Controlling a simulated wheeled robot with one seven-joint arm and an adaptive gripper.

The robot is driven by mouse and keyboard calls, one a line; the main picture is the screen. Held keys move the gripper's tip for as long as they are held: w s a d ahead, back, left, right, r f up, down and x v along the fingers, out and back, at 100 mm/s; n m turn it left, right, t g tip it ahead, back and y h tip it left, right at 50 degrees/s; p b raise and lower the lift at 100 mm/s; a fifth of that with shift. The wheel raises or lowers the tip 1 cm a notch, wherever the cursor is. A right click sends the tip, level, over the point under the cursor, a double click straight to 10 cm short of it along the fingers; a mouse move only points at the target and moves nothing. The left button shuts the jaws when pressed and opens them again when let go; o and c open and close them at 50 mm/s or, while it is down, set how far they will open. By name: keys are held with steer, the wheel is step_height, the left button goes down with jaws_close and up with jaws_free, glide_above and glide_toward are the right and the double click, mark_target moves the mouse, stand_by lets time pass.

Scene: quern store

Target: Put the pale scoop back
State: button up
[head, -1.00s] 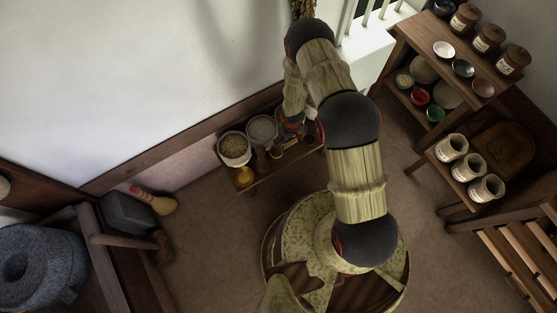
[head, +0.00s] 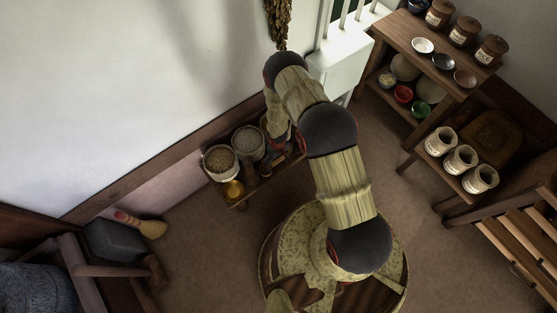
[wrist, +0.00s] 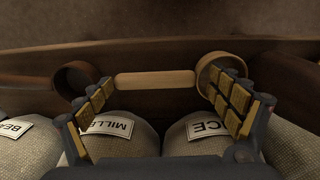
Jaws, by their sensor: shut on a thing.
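In the wrist view my gripper (wrist: 157,92) has its two padded fingers far apart, with the pale scoop's straight light-wood handle (wrist: 155,80) spanning the space between them. My gripper is shut on the pale scoop. A tan round cup (wrist: 208,66) shows by the right fingertips and looks like part of that scoop; the join is hidden. A darker wooden cup (wrist: 75,76) with a dark handle shows behind the left finger.
Sacks labelled millet (wrist: 130,128) and rice (wrist: 203,128) stand close below my fingers. Shelves with jars (head: 463,28) stand right. Floor between is clear.

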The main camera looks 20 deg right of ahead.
steer(key=shift+f, duration=0.1)
steer(key=o, duration=1.4)
